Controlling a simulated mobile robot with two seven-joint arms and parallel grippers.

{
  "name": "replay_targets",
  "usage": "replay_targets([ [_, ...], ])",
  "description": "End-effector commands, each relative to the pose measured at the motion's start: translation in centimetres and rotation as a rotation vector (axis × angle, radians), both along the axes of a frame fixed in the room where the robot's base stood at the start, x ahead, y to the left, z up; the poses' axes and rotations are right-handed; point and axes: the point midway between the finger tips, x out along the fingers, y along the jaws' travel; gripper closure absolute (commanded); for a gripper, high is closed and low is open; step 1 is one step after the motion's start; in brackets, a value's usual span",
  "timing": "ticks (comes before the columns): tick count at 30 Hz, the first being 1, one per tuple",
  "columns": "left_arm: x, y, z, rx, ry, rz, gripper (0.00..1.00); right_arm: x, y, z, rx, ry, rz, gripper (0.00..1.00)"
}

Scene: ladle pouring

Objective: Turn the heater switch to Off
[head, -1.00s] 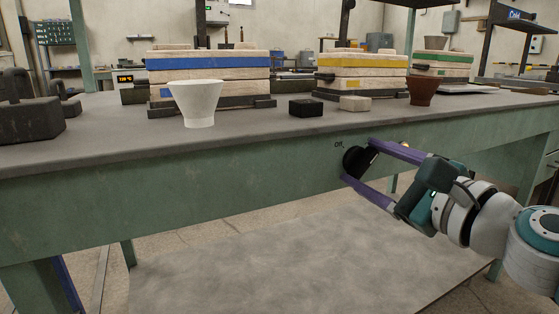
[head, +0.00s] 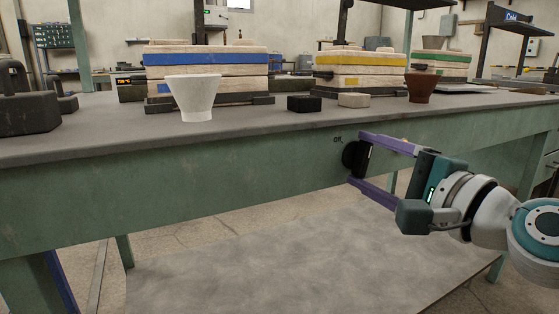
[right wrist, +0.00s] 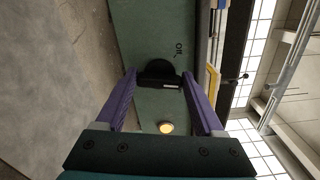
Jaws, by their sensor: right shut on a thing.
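The heater switch (head: 351,157) is a round black knob with a raised bar on the green front panel of the bench (head: 200,198). An "Off" label (head: 338,139) is printed at its upper left. My right gripper (head: 358,161) is shut on the knob's bar, with one purple finger above it and one below. In the right wrist view the knob (right wrist: 160,71) sits between the two fingertips, with a white mark at the bar's right end. The "Off" label (right wrist: 180,48) shows beyond it. An amber lamp (right wrist: 166,128) glows between the fingers. My left gripper is not in view.
On the bench top stand a white crucible (head: 193,97), a brown crucible (head: 420,87), a dark block (head: 304,104), a pale block (head: 354,100) and stacked molds with blue (head: 205,59) and yellow (head: 365,58) bands. The bench's top edge runs just above my gripper.

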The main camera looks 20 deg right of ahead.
Motion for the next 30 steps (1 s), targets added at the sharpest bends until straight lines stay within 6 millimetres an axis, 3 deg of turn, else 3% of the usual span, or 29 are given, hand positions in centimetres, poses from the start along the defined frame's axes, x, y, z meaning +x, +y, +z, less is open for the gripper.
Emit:
replay_targets([
  [18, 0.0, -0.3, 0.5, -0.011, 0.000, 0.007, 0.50, 0.0, 0.0, -0.2, -0.585, -0.045, 0.002, 0.86],
  [30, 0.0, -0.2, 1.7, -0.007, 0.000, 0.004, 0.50, 0.0, -0.1, -0.2, -0.878, -0.069, 0.001, 0.86],
])
